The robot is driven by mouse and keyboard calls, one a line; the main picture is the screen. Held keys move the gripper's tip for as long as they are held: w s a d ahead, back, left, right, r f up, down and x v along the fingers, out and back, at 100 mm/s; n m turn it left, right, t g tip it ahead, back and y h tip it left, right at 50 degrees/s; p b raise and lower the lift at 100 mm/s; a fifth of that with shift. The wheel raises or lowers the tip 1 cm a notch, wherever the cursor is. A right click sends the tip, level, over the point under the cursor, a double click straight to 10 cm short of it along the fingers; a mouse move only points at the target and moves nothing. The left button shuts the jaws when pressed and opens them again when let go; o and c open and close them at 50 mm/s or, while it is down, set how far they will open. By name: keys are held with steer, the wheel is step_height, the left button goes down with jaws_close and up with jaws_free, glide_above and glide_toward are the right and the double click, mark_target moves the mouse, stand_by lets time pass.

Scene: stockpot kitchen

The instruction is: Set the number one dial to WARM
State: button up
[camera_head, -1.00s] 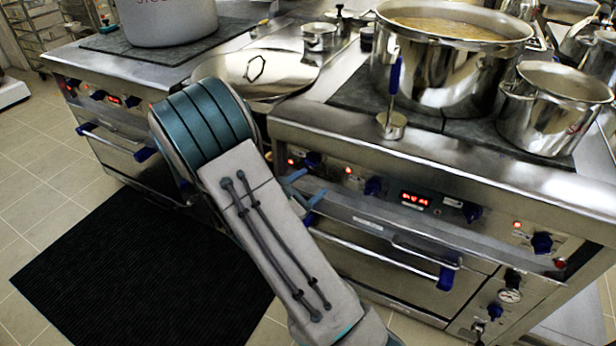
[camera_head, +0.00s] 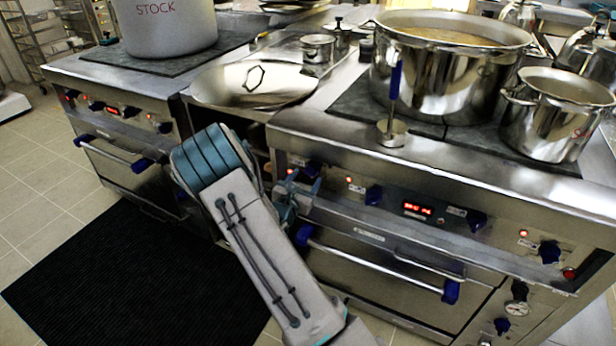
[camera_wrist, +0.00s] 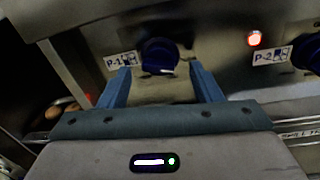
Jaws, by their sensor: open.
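The number one dial is a dark blue knob (camera_wrist: 160,56) beside a "P-1" label on the steel front panel. In the wrist view it sits between my two blue fingertips, with a pale mark near its lower edge. I cannot read its setting. My gripper (camera_wrist: 160,74) is open, with one finger on each side of the knob; I cannot tell whether either touches it. In the head view my gripper (camera_head: 299,190) is at the left end of the right stove's panel, just below and left of the dial (camera_head: 312,169).
The "P-2" dial (camera_wrist: 307,52) and a lit red lamp (camera_wrist: 254,39) are to the right. A blue-ended oven handle (camera_head: 450,291) runs below the panel. A large stockpot (camera_head: 440,85), a smaller pot (camera_head: 550,125) and a blue-handled ladle (camera_head: 392,130) stand above.

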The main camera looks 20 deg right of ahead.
mark_target(310, 171)
steer(key=shift+x, duration=1.35)
steer(key=c, duration=1)
steer(key=shift+o, duration=0.2)
steer(key=shift+n, duration=0.3)
steer(key=n+p, duration=0.2)
steer(key=p, duration=0.1)
steer(key=n+p, duration=0.1)
steer(key=n, duration=0.1)
steer(key=shift+r+p, duration=0.25)
steer(key=shift+p, duration=0.1)
steer(key=n+p, duration=0.3)
steer(key=shift+g, duration=0.3)
steer(key=shift+f+n+p, duration=0.15)
steer(key=shift+n+p, duration=0.7)
steer(key=shift+n, duration=0.55)
